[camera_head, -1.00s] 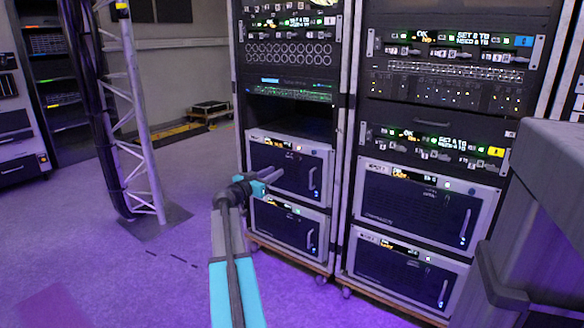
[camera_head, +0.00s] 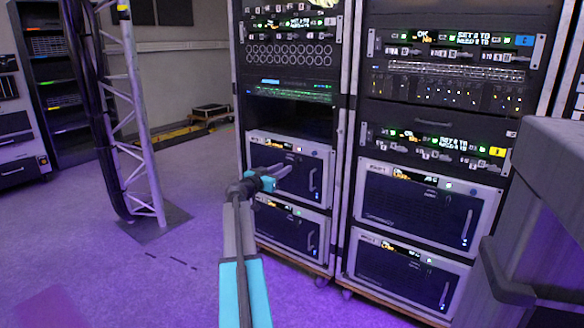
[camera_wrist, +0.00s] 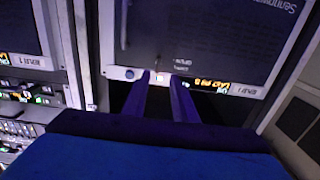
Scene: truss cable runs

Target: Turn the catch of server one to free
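My gripper (camera_head: 288,170) is in front of the upper server in the left rack (camera_head: 262,155). The wrist view shows this server's front (camera_wrist: 215,35) upside down, with a lit label strip, a small white light (camera_wrist: 159,77) and a dark round knob (camera_wrist: 129,73). The knob may be the catch; its turned position is too small to read. My two fingers (camera_wrist: 160,77) are apart and empty, with the white light showing between their tips. The knob lies just left of them there. I cannot tell whether the fingers touch the front. I cannot read the server's number for sure.
A second server (camera_head: 290,230) sits below it, and two more (camera_head: 425,205) (camera_head: 400,265) are in the right rack. An empty dark bay (camera_head: 290,118) is above the upper left server. A truss post with black cables (camera_head: 100,130) stands left. Open floor (camera_head: 60,220) lies at left.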

